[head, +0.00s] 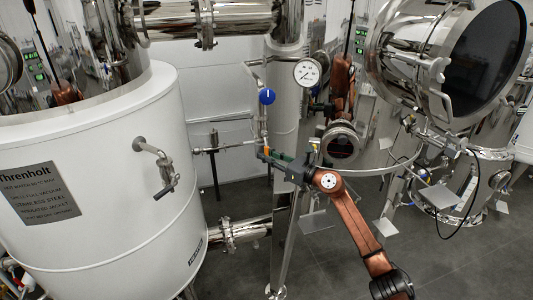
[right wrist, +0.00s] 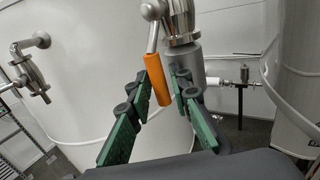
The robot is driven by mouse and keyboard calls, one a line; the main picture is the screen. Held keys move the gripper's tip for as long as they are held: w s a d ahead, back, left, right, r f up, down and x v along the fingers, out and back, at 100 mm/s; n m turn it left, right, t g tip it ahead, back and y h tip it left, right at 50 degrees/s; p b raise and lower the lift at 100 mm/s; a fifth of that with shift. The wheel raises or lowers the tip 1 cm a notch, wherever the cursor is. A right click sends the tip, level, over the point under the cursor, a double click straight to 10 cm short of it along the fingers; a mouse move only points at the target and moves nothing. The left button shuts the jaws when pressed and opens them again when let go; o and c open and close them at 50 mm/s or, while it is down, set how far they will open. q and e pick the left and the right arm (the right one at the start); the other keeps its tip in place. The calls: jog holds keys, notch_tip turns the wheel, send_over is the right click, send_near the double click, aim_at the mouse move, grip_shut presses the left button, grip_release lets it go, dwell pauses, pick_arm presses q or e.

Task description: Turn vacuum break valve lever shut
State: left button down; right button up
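The vacuum break valve lever has an orange grip (right wrist: 157,80), which hangs down and slightly right from a steel ball joint beside the steel valve body (right wrist: 183,40) in the right wrist view. In the head view a small bit of orange lever (head: 266,150) shows at the green fingertips. My right gripper (head: 272,156) reaches the valve from the right. In the right wrist view its green fingers (right wrist: 161,84) stand apart, with the orange grip between their tips, nearer the left finger. I cannot tell whether a finger touches it. My left gripper is out of view.
A blue round knob (head: 267,96) and a pressure gauge (head: 307,72) sit above the valve line. A white tank (head: 100,190) with a sampling tap (head: 160,165) stands left. A steel vessel with a dark round window (head: 487,55) stands right. Grey floor (head: 340,265) lies below.

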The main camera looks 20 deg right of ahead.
jog(key=shift+w+a, duration=0.1)
jog(key=shift+w, duration=0.1)
grip_shut()
dwell(0.5)
